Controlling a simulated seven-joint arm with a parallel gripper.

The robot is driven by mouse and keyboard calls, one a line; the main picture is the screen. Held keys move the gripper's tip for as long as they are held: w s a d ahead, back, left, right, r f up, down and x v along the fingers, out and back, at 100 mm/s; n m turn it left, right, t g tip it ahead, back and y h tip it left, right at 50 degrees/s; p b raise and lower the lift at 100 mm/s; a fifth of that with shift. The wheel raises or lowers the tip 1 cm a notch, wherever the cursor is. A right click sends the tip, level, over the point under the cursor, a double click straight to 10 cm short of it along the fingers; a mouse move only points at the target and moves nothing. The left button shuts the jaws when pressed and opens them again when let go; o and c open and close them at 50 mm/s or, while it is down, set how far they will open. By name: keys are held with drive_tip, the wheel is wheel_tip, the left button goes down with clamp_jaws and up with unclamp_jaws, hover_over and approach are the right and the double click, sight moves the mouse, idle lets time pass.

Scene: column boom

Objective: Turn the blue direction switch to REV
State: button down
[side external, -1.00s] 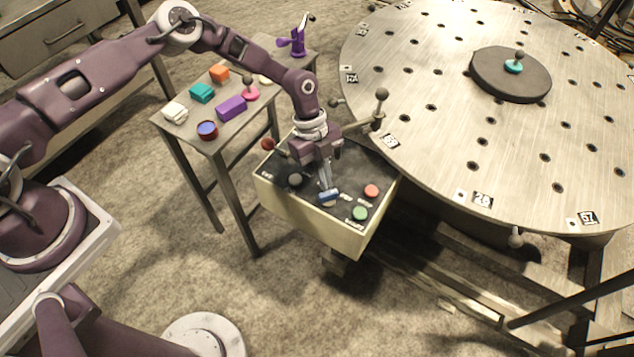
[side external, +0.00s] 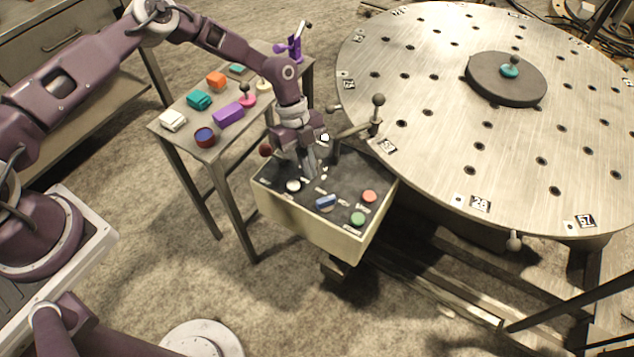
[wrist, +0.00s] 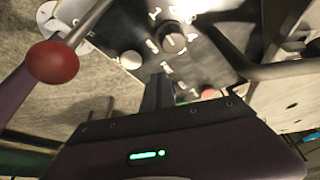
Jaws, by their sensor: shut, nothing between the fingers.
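The blue direction switch (side external: 326,202) sits on the dark top of the control box (side external: 340,232), near its front edge. Its bar slants slightly up to the right; the small labels beside it are too small to read. My gripper (side external: 311,177) is shut and empty over the panel, behind and slightly left of the switch and apart from it in the picture. In the wrist view, the shut fingers (wrist: 157,92) point over the dark panel. I cannot make out the blue switch there.
A red button (side external: 369,196) and green button (side external: 358,219) lie right of the switch, a pale round knob (side external: 293,185) left. A red-ball lever (wrist: 52,62) stands near my wrist. A side table (side external: 212,148) with small objects and the large round table (side external: 430,150) flank the box.

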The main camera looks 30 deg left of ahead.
drive_tip(key=v, duration=0.7)
drive_tip(key=shift+a+r, duration=0.2)
drive_tip(key=shift+a, duration=0.05)
drive_tip(key=shift+w, duration=0.15)
drive_tip(key=s+a+r+n+t+y, duration=0.1)
drive_tip(key=s+a+r+n+y, duration=0.2)
drive_tip(key=r, duration=0.6)
drive_tip(key=s+a+r+n+t, duration=0.1)
drive_tip(key=s+r+n, duration=0.35)
drive_tip(key=r, duration=0.45)
drive_tip(key=s+a+r+n+t+y, duration=0.2)
drive_tip(key=s+r+n, duration=0.15)
drive_tip(key=r, duration=0.55)
drive_tip(key=s+a+r+n+t, duration=0.1)
drive_tip(key=s+r+n, duration=0.1)
drive_tip(key=s+n, duration=0.4)
drive_tip(key=s+a+r+n+t+h, duration=0.1)
drive_tip(key=s+n, duration=0.4)
drive_tip(key=s, duration=0.9)
wheel_tip(320, 180, up, 3)
drive_tip(key=shift+a+f+n+t, duration=0.2)
drive_tip(key=shift+a+n+t, duration=0.2)
drive_tip(key=shift+t, duration=0.3)
